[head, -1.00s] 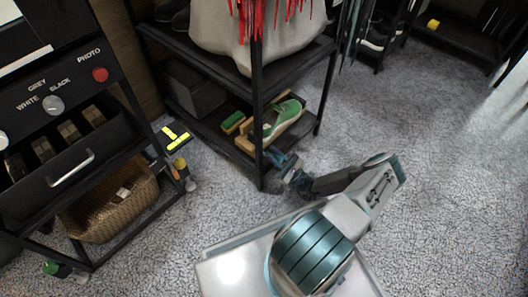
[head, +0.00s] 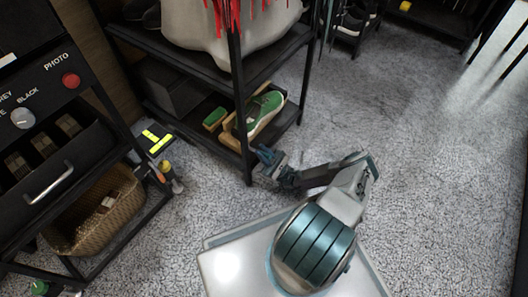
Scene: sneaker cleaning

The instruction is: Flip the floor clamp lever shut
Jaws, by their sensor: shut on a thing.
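My gripper (head: 268,163), grey and teal, is low near the floor, just right of the foot of the rack's front post. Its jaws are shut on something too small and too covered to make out. A green sneaker (head: 262,113) with a white sole rests on a light wooden piece (head: 237,141) on the rack's lowest shelf, behind and above my gripper. A floor clamp and its lever cannot be made out clearly.
The black rack (head: 237,95) stands close beside my gripper. A black cabinet (head: 101,87) with a wicker basket (head: 95,215) is at left. A yellow-marked dark item (head: 157,138) lies between them. Carpet at right (head: 440,170) is clear.

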